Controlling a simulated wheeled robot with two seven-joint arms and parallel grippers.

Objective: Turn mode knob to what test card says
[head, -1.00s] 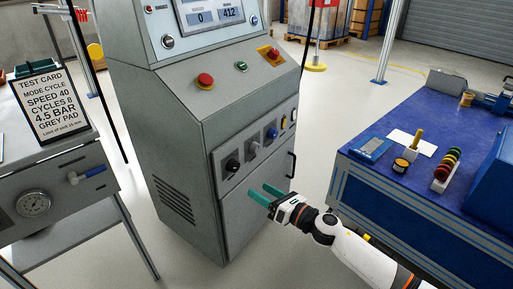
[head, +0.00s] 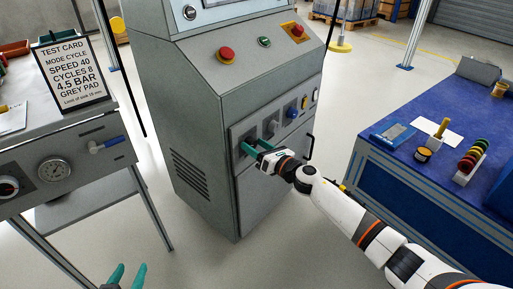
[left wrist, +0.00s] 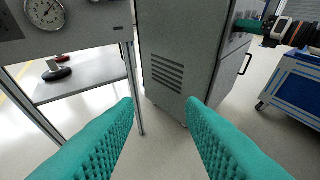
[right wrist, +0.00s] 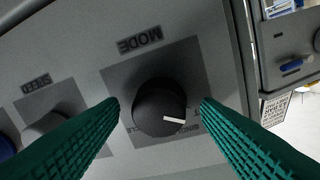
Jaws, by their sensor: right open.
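The test card (head: 70,75) stands upright on the left bench and reads "MODE CYCLE, SPEED 40, CYCLES 8, 4.5 BAR, GREY PAD". The black mode knob (right wrist: 158,106) sits under the MODE label in the right wrist view. Its white pointer points right and slightly down in that view; the small labels around it are partly hidden and hard to read. My right gripper (head: 249,148) is open at the knob panel; in the right wrist view its fingers (right wrist: 160,112) lie either side of the knob, with visible gaps. My left gripper (head: 127,276) is open and empty, low at the left.
The grey machine cabinet (head: 195,130) bears a speed knob (right wrist: 45,128), a blue knob (head: 291,113), a red button (head: 226,54) and a door handle (head: 310,146). A blue workbench (head: 400,190) stands at the right. Free floor lies between the left bench and the cabinet.

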